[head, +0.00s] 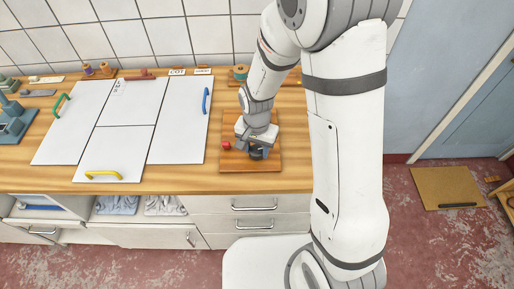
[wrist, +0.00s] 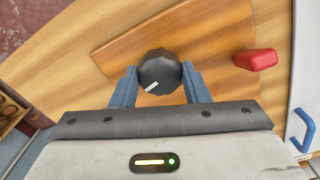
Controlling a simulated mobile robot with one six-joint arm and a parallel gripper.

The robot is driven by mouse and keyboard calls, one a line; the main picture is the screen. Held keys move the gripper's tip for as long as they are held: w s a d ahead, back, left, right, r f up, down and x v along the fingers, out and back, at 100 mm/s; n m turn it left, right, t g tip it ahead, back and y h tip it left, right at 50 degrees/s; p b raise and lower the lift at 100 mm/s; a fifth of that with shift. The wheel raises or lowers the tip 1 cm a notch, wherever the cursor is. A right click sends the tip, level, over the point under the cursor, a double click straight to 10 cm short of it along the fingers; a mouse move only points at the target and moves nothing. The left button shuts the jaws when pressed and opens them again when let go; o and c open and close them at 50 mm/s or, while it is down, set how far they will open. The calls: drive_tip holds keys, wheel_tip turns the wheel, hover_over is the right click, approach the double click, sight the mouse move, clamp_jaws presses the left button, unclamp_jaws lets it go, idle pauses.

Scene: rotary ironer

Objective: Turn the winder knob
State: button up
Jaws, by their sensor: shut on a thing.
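The winder knob (wrist: 160,72) is a dark, faceted round knob with a white mark on its face, seen in the wrist view. It sits over a wooden board (wrist: 110,45). My gripper (wrist: 158,84) is shut on the knob, with one blue-grey finger at its left and one at its right. In the head view my gripper (head: 257,149) points down at the board, and the dark knob (head: 256,154) shows partly behind the fingers. The white mark points toward the lower left in the wrist view.
A red block (wrist: 256,60) lies beside the knob; it also shows in the head view (head: 226,145). White panels with green, yellow and blue handles (head: 206,100) lie to the left on the wooden counter (head: 310,165). Drawers (head: 250,205) are below.

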drive_tip(key=n+b, duration=0.2)
drive_tip(key=n, duration=0.2)
drive_tip(key=shift+f, duration=0.15)
drive_tip(key=n+b, duration=0.2)
drive_tip(key=n, duration=0.3)
drive_tip(key=shift+n+b, duration=0.3)
drive_tip(key=shift+b, duration=0.1)
drive_tip(key=n+b, duration=0.1)
drive_tip(key=n, duration=0.3)
drive_tip(key=shift+b, duration=0.3)
drive_tip(key=n+b, duration=0.1)
drive_tip(key=n, duration=0.4)
drive_tip(key=shift+r+n, duration=0.2)
drive_tip(key=shift+n, duration=0.1)
drive_tip(key=o, duration=1)
drive_tip(key=shift+c, duration=0.2)
